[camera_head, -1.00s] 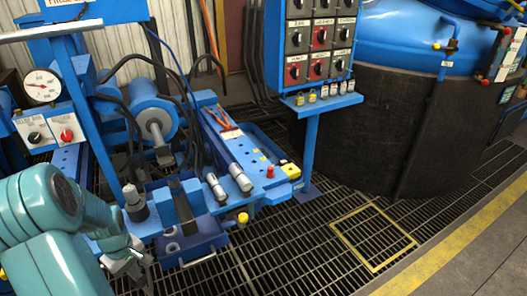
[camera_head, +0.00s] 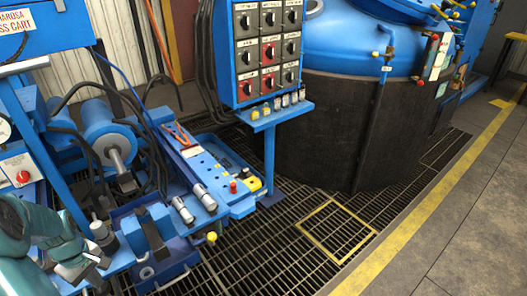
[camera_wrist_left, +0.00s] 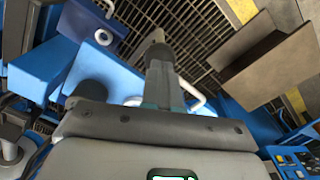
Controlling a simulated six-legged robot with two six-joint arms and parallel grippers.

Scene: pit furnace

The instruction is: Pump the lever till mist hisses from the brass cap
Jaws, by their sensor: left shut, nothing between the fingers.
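My left gripper (camera_head: 100,262) is at the lower left of the head view, beside the blue press cart. In the left wrist view its fingers (camera_wrist_left: 157,45) are shut together with nothing between them, above the floor grating. A yellow ball knob (camera_head: 211,238) sticks out at the front of the blue bench (camera_head: 208,165); I cannot tell whether it is the lever's end. I cannot pick out the brass cap or any mist. My right gripper is out of view.
An open blue tray (camera_head: 165,277) hangs low near my left gripper. A switch panel (camera_head: 243,62) on a post stands behind the bench. A large dark furnace with a blue lid (camera_head: 350,50) fills the back right. The grating (camera_head: 275,265) in front is clear.

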